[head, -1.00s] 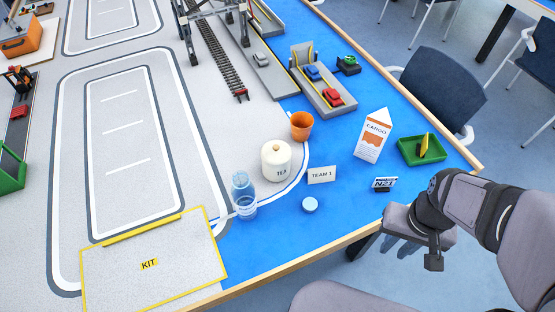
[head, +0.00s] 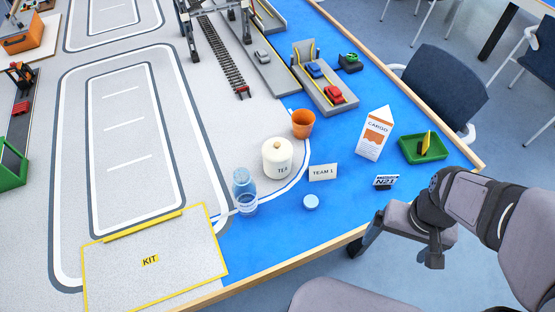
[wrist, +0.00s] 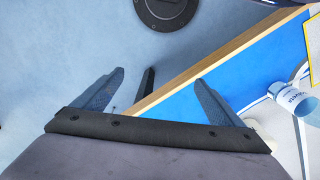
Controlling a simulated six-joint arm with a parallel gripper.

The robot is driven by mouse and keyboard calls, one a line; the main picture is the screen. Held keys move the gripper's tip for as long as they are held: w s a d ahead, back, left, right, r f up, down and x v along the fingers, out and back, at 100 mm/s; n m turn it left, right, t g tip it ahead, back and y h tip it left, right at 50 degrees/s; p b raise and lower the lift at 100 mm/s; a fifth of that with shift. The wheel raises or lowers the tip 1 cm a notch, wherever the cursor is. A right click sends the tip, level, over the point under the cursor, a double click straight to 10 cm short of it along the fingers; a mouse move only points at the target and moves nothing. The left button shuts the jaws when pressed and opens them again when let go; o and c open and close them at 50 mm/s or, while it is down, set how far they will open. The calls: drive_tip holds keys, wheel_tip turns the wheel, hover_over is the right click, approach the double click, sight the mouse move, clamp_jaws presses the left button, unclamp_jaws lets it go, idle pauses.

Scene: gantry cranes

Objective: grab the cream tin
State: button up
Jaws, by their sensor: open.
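The cream tin (head: 277,160) is a round cream canister with a lid knob and the word TEA. It stands upright on the table in the head view, behind and right of a clear blue bottle. In the wrist view a pale shape at the right finger may be part of it, but I cannot tell. My gripper (wrist: 152,88) shows in the wrist view with its two blue-grey fingers wide apart and nothing between them. It is over the floor by the table's front edge, well right of the tin and apart from it. In the head view its fingers are mostly hidden.
A cargo carton (head: 374,134), small sign (head: 386,181) and green tray (head: 408,153) stand to the right. The wooden edge (head: 330,246) borders the table.

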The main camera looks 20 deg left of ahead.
drive_tip(key=n+t+y+b, duration=0.4)
drive_tip(key=n+t+y, duration=0.25)
drive_tip(key=t, duration=0.55)
hover_over(280, 162)
drive_tip(key=s+d, duration=0.1)
drive_tip(key=s, duration=0.1)
drive_tip(key=shift+g+y, duration=0.25)
drive_tip(key=shift+g, duration=0.05)
wheel_tip(280, 162, down, 7)
drive_tip(key=shift+d+f, duration=0.1)
drive_tip(key=shift+f, duration=0.1)
drive_tip(key=shift+p+x, duration=0.3)
drive_tip(key=shift+x, duration=0.5)
drive_tip(key=shift+p+x, duration=0.6)
drive_tip(key=shift+x, duration=2.35)
